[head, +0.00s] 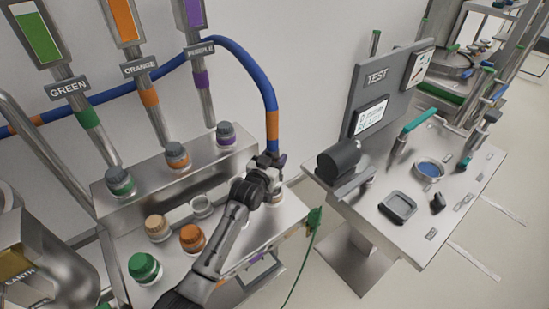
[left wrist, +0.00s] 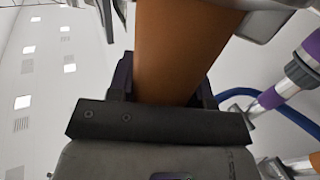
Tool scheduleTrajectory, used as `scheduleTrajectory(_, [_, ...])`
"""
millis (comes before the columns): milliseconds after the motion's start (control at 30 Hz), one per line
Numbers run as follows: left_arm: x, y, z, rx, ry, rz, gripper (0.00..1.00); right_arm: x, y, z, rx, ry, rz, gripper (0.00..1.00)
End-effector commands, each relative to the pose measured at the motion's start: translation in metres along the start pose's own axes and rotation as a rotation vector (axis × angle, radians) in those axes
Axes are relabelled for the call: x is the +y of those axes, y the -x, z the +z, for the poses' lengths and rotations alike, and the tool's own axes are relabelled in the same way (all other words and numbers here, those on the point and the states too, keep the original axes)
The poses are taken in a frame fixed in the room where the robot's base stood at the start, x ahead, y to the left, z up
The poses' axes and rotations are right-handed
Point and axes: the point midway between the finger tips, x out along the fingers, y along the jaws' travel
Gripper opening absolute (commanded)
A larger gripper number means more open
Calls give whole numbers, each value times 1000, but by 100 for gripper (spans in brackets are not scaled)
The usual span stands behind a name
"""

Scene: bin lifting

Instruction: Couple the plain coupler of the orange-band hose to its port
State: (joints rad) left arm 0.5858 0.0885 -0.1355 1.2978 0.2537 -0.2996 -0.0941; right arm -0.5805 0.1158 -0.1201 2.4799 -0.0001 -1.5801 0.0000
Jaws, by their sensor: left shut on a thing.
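The blue hose (head: 262,75) arches over the bench from the left. Its orange band (head: 272,125) sits just above its lower end. My left gripper (head: 268,170) is shut around that end, below the band, and holds it upright above the right part of the steel bench. The coupler is mostly hidden by the jaws. In the left wrist view the orange band (left wrist: 180,50) fills the top middle above the dark jaw. A pipe labelled ORANGE (head: 123,18) runs down to a dark-capped port with an orange ring (head: 177,155). My right gripper is in neither view.
Green-ringed (head: 119,181) and purple-ringed (head: 226,134) ports flank the orange one on the raised step. Tan (head: 156,227), orange (head: 192,237) and green (head: 144,267) caps stand on the lower deck, beside an open clear-looking cup (head: 202,206). A TEST table (head: 440,195) stands right, across a gap.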

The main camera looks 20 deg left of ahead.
Motion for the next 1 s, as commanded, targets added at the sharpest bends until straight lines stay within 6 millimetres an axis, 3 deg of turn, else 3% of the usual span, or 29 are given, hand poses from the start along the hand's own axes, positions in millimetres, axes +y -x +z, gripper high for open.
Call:
scheduleTrajectory(500, [0,0,19,3,0,0,14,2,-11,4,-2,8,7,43])
scheduleTrajectory(1000, [0,0,21,3,0,0,14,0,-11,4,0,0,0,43])
